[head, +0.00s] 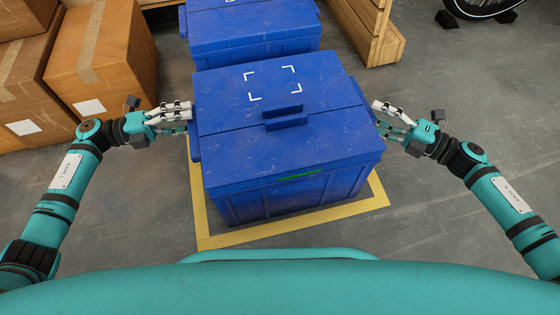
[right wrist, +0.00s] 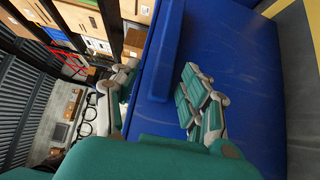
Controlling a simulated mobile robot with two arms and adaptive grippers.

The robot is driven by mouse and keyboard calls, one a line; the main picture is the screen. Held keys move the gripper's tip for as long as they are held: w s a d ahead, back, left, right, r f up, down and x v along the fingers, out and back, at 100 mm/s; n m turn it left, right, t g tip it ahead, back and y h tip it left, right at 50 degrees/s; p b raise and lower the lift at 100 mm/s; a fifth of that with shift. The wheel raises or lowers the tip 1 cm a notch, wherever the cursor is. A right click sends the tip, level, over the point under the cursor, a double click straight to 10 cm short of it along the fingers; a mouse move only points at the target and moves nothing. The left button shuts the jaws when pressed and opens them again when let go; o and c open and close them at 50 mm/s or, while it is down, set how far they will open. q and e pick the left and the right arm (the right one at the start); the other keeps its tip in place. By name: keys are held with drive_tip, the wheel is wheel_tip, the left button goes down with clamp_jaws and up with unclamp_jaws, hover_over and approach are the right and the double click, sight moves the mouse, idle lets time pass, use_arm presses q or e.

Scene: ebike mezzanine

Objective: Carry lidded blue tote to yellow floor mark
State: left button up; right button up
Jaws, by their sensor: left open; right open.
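The lidded blue tote (head: 235,155) stands upright on the floor in the head view, its lid closed, with a raised handle block and white corner marks on top. A yellow floor outline (head: 225,239) shows around its near, left and right sides; the far side is hidden. My left gripper (head: 187,116) is open at the tote's left side rim. My right gripper (head: 386,116) is open at its right side rim. In the right wrist view, the right fingers (right wrist: 157,92) lie either side of the tote's projecting side ledge (right wrist: 163,55); contact is unclear.
Another blue tote (head: 250,42) stands directly behind. Cardboard boxes (head: 100,55) are stacked at the left, near my left arm. A wooden rack (head: 375,35) and a wheel (head: 485,8) are at the back right. Grey floor is clear at the right.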

drive_tip(key=shift+s+d, duration=0.2)
use_arm(q)
drive_tip(key=s+a, duration=0.2)
drive_tip(key=a, duration=0.9)
drive_tip(key=shift+a, duration=0.35)
use_arm(e)
drive_tip(key=v, duration=1.1)
drive_tip(key=shift+d, duration=0.25)
use_arm(q)
drive_tip(key=shift+s+d, duration=0.1)
use_arm(e)
drive_tip(key=shift+s+a+r, duration=0.1)
